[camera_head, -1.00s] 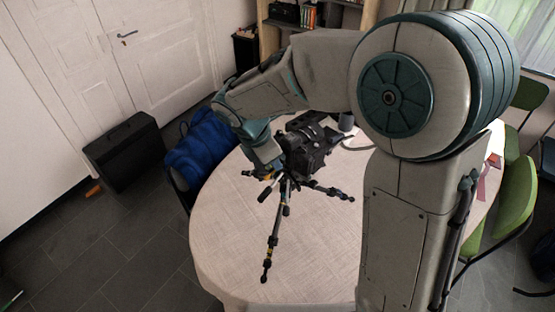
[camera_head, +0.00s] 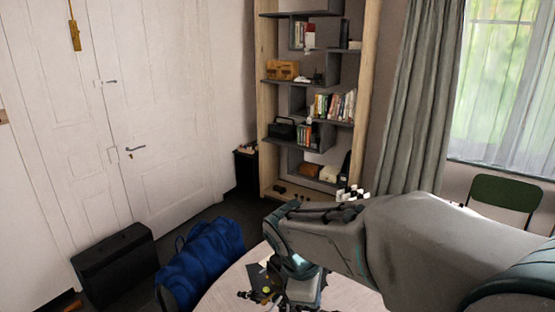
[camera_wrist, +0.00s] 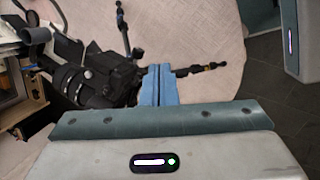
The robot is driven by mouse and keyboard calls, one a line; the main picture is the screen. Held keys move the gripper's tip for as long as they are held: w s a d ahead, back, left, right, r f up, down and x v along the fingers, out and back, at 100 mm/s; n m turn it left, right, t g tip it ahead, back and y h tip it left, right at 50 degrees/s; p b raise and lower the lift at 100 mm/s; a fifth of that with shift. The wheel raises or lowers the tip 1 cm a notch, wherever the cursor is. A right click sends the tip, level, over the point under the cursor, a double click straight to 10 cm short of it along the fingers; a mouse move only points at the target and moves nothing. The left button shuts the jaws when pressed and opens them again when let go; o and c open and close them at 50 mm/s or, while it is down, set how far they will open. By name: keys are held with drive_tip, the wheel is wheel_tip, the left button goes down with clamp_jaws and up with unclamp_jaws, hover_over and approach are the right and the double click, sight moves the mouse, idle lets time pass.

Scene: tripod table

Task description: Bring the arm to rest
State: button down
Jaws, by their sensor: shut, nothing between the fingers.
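My gripper (camera_wrist: 160,72) shows in the wrist view as two blue fingers pressed together with nothing between them. A black camera (camera_wrist: 85,82) on a tripod is just left of the fingers in that view; I cannot tell how large the gap is. Dark tripod legs (camera_wrist: 205,68) spread over the pale table (camera_wrist: 200,25) beyond the fingertips. In the head view my arm comes in from the right and bends down over the table (camera_head: 228,288). There the fingers are out of sight, and the camera and tripod are mostly hidden or cut off at the bottom edge.
A blue bag (camera_head: 200,262) and a black case (camera_head: 115,268) stand left of the table. A bookshelf (camera_head: 308,90) stands at the back, with a curtain (camera_head: 425,100) and a green chair (camera_head: 502,193) to the right. Grey floor shows beside the table.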

drive_tip(key=s+d+m+t+y+b, duration=0.1)
drive_tip(key=s+d+m+y+b, duration=0.1)
drive_tip(key=s+d+m, duration=0.5)
drive_tip(key=s+m, duration=0.3)
drive_tip(key=m, duration=0.4)
drive_tip(key=shift+s+d+f+t+y+b, duration=0.15)
drive_tip(key=shift+d+f+t+y+b, duration=0.1)
drive_tip(key=shift+t+y+b, duration=0.15)
drive_tip(key=c, duration=1.6)
unclamp_jaws()
drive_tip(key=shift+s+m, duration=0.2)
drive_tip(key=shift+m, duration=0.2)
drive_tip(key=shift+o, duration=0.2)
drive_tip(key=shift+d, duration=0.1)
